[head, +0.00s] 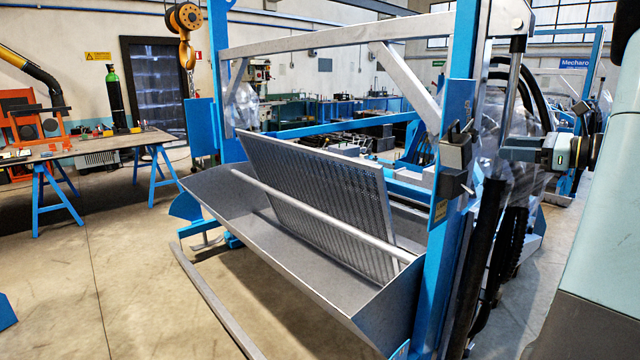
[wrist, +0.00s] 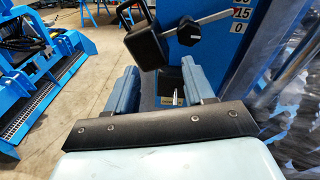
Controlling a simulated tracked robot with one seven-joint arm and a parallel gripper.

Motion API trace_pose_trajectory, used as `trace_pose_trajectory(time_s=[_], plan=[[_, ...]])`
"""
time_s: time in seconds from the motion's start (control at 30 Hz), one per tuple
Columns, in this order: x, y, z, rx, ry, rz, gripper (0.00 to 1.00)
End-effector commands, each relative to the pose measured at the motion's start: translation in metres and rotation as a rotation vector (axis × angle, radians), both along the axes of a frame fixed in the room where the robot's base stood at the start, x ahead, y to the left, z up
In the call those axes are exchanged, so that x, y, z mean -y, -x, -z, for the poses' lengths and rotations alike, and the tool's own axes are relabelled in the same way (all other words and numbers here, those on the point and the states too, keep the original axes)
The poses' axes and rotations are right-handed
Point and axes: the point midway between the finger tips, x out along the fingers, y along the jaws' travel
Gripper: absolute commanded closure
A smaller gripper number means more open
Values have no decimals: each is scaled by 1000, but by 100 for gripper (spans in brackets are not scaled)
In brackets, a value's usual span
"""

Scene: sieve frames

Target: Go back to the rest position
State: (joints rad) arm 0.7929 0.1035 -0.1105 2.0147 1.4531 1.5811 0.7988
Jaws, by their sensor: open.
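My gripper (head: 510,150) reaches in from the right in the head view, at the blue upright post (head: 463,90) of the machine. In the wrist view my gripper (wrist: 160,84) is open, with its two blue fingers apart. A black block with a small metal pin (wrist: 175,93) shows beyond and between the fingers; I cannot tell whether they touch it. A black clamp block (wrist: 149,49) with a rod and a dark knob (wrist: 189,36) sits on the post above the fingertips. The block (head: 456,152) also shows in the head view.
A grey metal trough (head: 290,265) with a tilted perforated sieve (head: 320,195) stands left of the post. Dark hoses (head: 483,250) hang close on the right. A worktable (head: 90,148) and an orange hook (head: 186,50) are farther left. Open floor lies at front left.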

Motion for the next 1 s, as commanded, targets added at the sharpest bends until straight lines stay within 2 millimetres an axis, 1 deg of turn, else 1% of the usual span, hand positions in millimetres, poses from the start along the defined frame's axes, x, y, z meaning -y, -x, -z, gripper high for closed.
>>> trace_pose_trajectory(time_s=[0.03, 0.07, 0.1, 0.17, 0.2, 0.3, 0.4, 0.5, 0.6, 0.7, 0.83, 1.0], plan=[[-28, 3, 0, -8, 66, -47, 47], [-43, 6, 2, -13, 110, -76, 47], [-63, 10, 6, -20, 175, -117, 47], [-92, 19, 12, -25, 273, -178, 47], [-110, 26, 17, -26, 340, -221, 47], [-149, 46, 28, -16, 510, -327, 47], [-182, 70, 39, 9, 682, -438, 47], [-208, 94, 52, 48, 856, -551, 47], [-227, 120, 63, 100, 1033, -662, 47], [-240, 144, 73, 168, 1212, -774, 47], [-249, 173, 85, 272, 1443, -918, 47], [-253, 204, 95, 438, 1742, -1096, 47]])
